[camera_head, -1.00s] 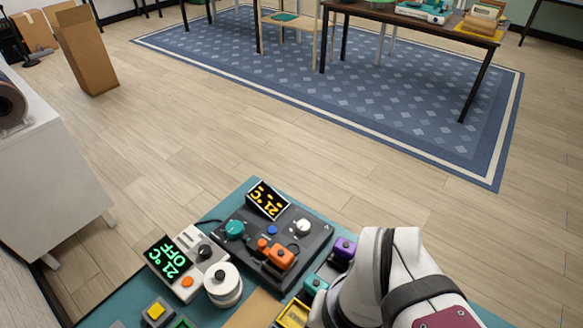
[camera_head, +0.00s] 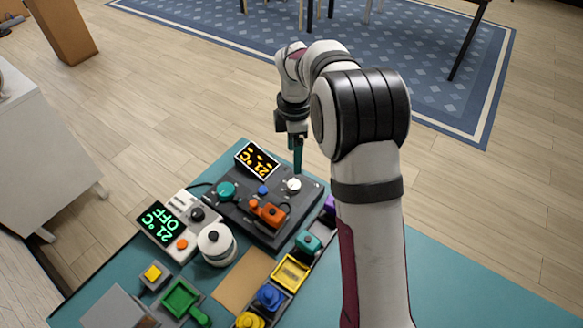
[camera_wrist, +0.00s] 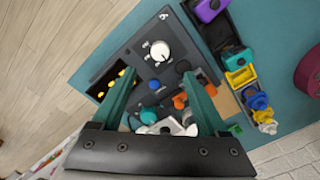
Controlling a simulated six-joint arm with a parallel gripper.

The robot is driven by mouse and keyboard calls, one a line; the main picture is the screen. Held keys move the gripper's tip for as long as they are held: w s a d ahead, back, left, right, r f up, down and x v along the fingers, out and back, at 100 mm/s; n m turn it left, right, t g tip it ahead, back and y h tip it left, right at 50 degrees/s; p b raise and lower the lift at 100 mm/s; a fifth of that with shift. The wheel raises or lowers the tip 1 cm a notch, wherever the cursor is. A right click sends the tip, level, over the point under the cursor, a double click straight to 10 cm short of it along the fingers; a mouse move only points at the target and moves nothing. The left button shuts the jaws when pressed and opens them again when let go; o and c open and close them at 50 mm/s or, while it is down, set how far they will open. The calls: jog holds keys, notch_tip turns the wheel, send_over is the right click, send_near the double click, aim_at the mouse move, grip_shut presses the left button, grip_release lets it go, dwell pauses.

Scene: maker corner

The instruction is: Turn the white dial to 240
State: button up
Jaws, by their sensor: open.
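The white dial (camera_head: 293,185) sits upright near the right corner of a dark grey control box (camera_head: 240,218). Its printed scale is too small to read in the head view. In the wrist view the white dial (camera_wrist: 160,50) shows just beyond the fingertips, with small marks around it. My gripper (camera_head: 298,170) is above and just behind the dial, pointing down; in the wrist view my gripper (camera_wrist: 157,75) has its two teal fingers apart with nothing between the tips. The box's display (camera_head: 257,160) shows orange 21 °C and dashes.
On the box are a teal knob (camera_head: 226,190), a blue button (camera_head: 263,190) and an orange part (camera_head: 268,213). Coloured parts in trays (camera_head: 291,273) lie in front.

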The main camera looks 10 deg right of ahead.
aim_at(294, 184)
notch_tip(294, 184, down, 11)
grip_shut()
dwell(0.5)
